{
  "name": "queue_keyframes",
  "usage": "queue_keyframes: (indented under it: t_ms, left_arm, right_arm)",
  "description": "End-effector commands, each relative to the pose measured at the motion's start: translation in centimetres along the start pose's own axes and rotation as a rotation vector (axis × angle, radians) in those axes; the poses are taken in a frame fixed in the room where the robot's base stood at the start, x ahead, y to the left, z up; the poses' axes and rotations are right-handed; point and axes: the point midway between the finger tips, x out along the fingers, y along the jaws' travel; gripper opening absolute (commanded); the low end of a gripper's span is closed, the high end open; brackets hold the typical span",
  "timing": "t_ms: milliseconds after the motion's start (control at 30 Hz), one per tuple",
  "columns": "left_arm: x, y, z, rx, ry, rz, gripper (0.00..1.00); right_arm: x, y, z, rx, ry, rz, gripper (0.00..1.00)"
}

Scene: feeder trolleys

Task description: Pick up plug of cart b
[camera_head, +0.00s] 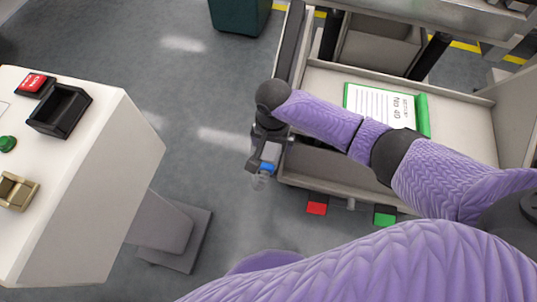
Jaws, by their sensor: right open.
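A grey feeder trolley (287,172) with a tray stands at the right. I cannot read a cart letter on it. My right arm reaches across it from the right. My right gripper (261,178) hangs at the trolley's near left corner, over the grey floor, and is open. A small blue piece (267,167) shows at the gripper; I cannot tell whether it is the plug or a part of the gripper. No plug can be made out for certain. My left gripper is not in view.
A sheet in a green holder (424,112) lies in the trolley's tray. A red block (317,208) and a green block (385,215) show at its lower edge. A white console (110,150) stands at the left. A dark green bin (240,15) is at the back. Floor between is clear.

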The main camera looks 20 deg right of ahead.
Motion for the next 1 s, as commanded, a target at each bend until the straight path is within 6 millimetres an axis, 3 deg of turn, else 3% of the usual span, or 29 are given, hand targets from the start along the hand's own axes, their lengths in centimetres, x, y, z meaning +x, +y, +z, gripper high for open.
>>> queue_keyframes:
  t_ms: [33,267,500,900,1000]
  left_arm:
    - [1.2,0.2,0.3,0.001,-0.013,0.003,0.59]
    - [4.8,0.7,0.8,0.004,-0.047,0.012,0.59]
    - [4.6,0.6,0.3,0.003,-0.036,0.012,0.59]
    - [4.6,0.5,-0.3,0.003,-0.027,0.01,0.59]
    - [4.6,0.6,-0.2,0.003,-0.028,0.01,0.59]
  right_arm:
    - [1.6,0.0,0.1,-0.001,-0.004,0.004,1.0]
    - [5.8,-0.3,0.4,0.0,-0.005,0.006,1.0]
    - [5.5,-0.4,0.3,0.0,0.002,-0.001,1.0]
    - [5.5,-0.4,0.3,0.0,0.001,0.0,0.15]
    - [5.5,-0.4,0.3,0.0,0.001,0.0,0.0]
